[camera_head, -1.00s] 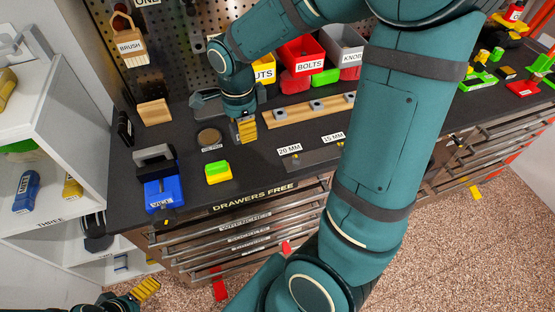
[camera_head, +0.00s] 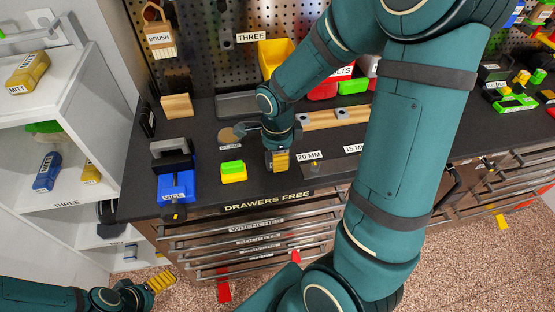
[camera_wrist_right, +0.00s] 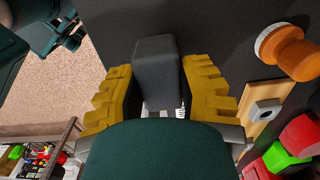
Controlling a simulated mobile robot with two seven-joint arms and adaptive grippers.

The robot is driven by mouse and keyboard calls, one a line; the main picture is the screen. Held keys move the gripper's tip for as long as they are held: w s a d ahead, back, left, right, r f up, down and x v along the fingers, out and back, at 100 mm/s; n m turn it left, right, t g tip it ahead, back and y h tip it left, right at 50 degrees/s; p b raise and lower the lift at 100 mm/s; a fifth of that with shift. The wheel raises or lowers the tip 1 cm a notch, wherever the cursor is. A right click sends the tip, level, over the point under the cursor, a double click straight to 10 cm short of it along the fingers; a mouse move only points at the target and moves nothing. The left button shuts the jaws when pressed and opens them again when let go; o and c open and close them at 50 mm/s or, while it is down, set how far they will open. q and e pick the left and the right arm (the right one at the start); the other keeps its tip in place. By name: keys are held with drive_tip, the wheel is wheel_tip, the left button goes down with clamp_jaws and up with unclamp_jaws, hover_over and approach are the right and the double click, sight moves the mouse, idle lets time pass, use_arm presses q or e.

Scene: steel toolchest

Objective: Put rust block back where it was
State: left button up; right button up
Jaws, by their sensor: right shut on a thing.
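My right gripper (camera_head: 278,160) is low over the front part of the dark bench top, left of the "20 MM" label. In the right wrist view its yellow ridged fingers (camera_wrist_right: 157,98) are shut on a dark grey block (camera_wrist_right: 156,70), which stands out past the fingertips. I cannot tell from the colour whether this is the rust block. Whether it touches the bench is not clear. My left gripper (camera_head: 160,281) hangs low at the lower left, away from the bench; its opening cannot be judged.
A green-and-yellow block (camera_head: 233,171) stands left of the right gripper, and a blue vice (camera_head: 176,187) further left. Behind are a brown round piece (camera_head: 229,135), a grey tray (camera_head: 238,104) and a wooden holder (camera_head: 335,117). Bare bench lies around the gripper.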

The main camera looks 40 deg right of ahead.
drive_tip(key=shift+f, duration=0.65)
drive_tip(key=o, duration=1)
drive_tip(key=shift+f, duration=0.1)
